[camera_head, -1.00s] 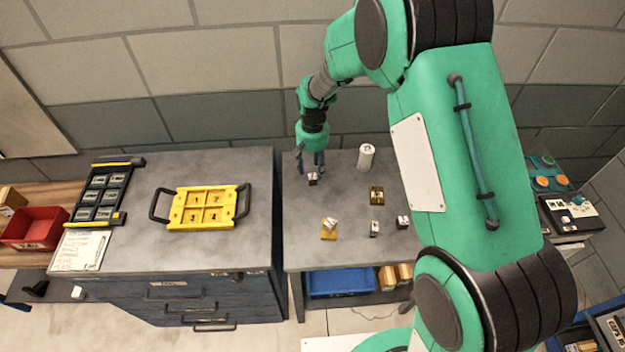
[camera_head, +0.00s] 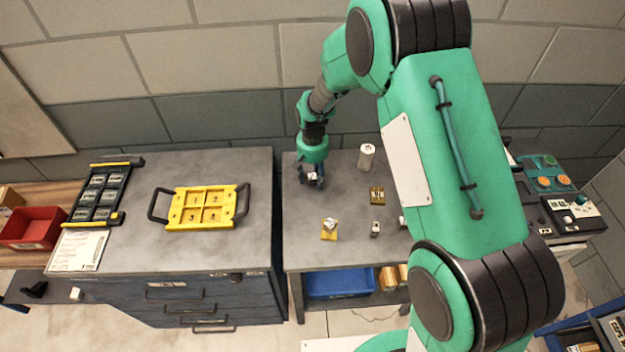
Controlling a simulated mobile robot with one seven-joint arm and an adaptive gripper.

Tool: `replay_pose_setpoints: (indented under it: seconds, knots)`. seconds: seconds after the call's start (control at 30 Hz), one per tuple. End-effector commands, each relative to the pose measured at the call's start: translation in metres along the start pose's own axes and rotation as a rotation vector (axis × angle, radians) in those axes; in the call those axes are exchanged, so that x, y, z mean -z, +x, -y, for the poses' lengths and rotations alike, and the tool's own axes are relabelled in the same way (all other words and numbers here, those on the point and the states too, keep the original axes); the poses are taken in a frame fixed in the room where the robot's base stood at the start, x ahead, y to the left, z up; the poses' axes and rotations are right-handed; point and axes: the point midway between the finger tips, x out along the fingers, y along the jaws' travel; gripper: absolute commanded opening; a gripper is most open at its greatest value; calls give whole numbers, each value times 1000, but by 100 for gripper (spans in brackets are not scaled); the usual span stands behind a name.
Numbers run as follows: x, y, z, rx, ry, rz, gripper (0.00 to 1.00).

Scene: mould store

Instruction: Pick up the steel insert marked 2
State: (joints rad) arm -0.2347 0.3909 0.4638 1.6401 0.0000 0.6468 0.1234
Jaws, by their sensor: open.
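My gripper (camera_head: 312,183) is open and low over the right-hand grey bench, its fingers around or just beside a small steel block (camera_head: 312,176). The fingers partly hide this block, and I cannot read a number on it. Another small steel block (camera_head: 375,230) stands further forward on the bench. A pale steel piece (camera_head: 330,223) rests on a small yellow base. One more small block (camera_head: 403,221) is mostly hidden by my arm. I cannot tell which of these is the insert marked 2.
A dark brass-coloured block (camera_head: 377,195) and a white cylinder (camera_head: 366,156) stand right of my gripper. A yellow tray (camera_head: 174,219) with numbered pockets and black handles sits on the left cabinet. A black rack (camera_head: 82,217) and a red bin (camera_head: 35,228) lie farther left.

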Motion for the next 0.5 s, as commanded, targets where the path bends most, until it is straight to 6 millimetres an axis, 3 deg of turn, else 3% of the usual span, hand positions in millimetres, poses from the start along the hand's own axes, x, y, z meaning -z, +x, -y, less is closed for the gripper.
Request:
replay_pose_setpoints:
  seconds: [0.23, 0.47, 0.5]
  knots:
    - [0, 0, 0, 0, 0, 0, 47]
    - [0, 0, 0, 0, 0, 0, 1]
    - [0, 0, 0, 0, 0, 0, 0]
